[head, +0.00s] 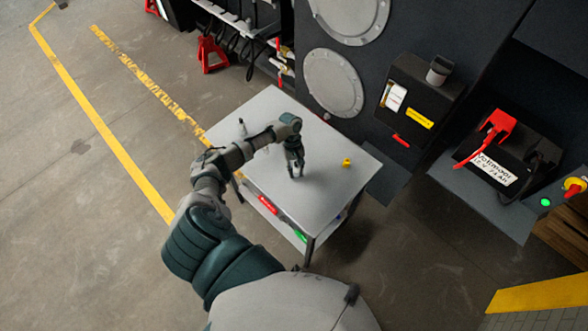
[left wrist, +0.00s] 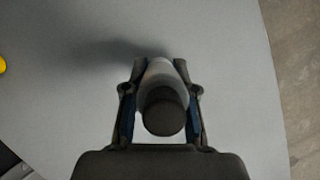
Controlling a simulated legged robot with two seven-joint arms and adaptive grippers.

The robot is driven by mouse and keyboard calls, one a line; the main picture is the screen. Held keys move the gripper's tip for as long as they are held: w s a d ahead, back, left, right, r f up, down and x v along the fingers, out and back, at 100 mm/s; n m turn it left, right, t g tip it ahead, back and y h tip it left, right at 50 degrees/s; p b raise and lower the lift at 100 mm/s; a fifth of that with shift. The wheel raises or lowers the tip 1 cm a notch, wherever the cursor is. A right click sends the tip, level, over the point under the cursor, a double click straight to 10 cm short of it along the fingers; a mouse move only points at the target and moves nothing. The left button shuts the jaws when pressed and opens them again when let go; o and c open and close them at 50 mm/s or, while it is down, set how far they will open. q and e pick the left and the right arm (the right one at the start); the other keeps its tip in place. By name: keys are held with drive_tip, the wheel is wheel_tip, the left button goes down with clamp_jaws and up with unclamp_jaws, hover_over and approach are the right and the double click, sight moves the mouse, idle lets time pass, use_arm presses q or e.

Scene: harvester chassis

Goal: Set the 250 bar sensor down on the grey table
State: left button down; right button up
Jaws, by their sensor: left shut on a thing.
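The grey table (head: 325,142) stands in the middle of the head view, and its top fills most of the left wrist view (left wrist: 240,120). My left gripper (head: 295,173) points down over the right half of the tabletop. In the left wrist view its two fingers are shut on the sensor (left wrist: 163,112), a pale body with a dark round end facing the camera. In the head view the fingers largely hide the sensor. I cannot tell whether its lower end touches the table. My right gripper is not in view.
A small yellow object (head: 347,161) sits on the table right of the gripper. A small grey upright piece (head: 243,129) stands near the left edge. Red (head: 268,205) and green items lie on the shelf below. Dark machine panels rise behind the table.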

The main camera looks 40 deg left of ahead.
use_arm(q)
drive_tip(key=shift+f, duration=0.15)
drive_tip(key=shift+a+f, duration=0.1)
drive_tip(key=shift+a, duration=0.05)
drive_tip(key=shift+s+a+f+b, duration=0.25)
drive_tip(key=shift+a+f+b, duration=0.1)
drive_tip(key=shift+a+f, duration=0.5)
drive_tip(key=shift+s, duration=0.15)
drive_tip(key=shift+d, duration=0.2)
drive_tip(key=shift+s+d+f, duration=0.1)
drive_tip(key=shift+d+f, duration=0.1)
drive_tip(key=shift+d, duration=0.25)
drive_tip(key=shift+s+a+f+b, duration=0.1)
drive_tip(key=shift+f+b, duration=0.1)
drive_tip(key=shift+b, duration=0.1)
drive_tip(key=shift+a, duration=0.1)
drive_tip(key=c, duration=0.9)
unclamp_jaws()
drive_tip(key=shift+o, duration=0.3)
drive_tip(key=shift+w+f, duration=0.25)
drive_tip(key=shift+w, duration=0.05)
drive_tip(key=shift+a+r, duration=0.1)
drive_tip(key=shift+r, duration=0.15)
drive_tip(key=v, duration=1.2)
drive_tip(key=shift+w+r, duration=0.25)
drive_tip(key=shift+w, duration=0.05)
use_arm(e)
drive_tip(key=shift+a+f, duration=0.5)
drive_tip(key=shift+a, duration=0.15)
